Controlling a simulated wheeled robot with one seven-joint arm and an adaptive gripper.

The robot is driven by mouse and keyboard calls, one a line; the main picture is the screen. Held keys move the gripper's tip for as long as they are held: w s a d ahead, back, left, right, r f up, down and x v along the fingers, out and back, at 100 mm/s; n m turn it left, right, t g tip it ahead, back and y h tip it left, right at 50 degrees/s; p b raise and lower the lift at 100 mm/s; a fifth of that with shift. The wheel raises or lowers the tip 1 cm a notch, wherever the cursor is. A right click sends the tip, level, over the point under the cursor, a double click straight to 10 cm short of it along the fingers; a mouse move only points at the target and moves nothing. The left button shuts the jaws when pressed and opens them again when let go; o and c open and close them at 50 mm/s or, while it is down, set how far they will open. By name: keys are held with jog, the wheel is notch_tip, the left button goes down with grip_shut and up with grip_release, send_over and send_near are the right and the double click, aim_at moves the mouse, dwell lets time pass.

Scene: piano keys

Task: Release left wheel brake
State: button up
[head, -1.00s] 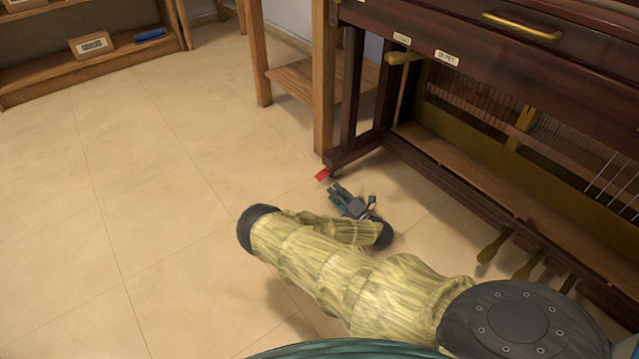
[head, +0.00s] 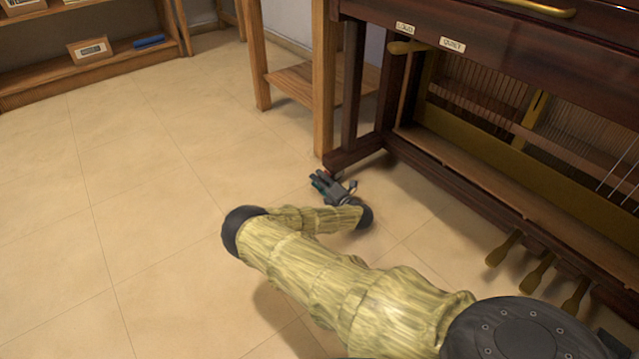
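The dark wooden upright piano (head: 360,148) stands at the right, its lower front open. My gripper (head: 322,181) is low near the floor, at the foot of the piano's left front leg. A small bit of red, the brake lever (head: 336,174), shows just behind the fingers, under the leg's end. The gripper covers most of it and the wheel. I cannot tell whether the fingers touch the lever or how far they are apart.
A wooden stand (head: 322,90) is close behind the piano's left leg. Brass pedals (head: 537,272) stick out at the right. A low shelf (head: 90,85) stands at the far left. The tiled floor (head: 150,190) on the left is clear.

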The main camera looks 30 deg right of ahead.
grip_shut()
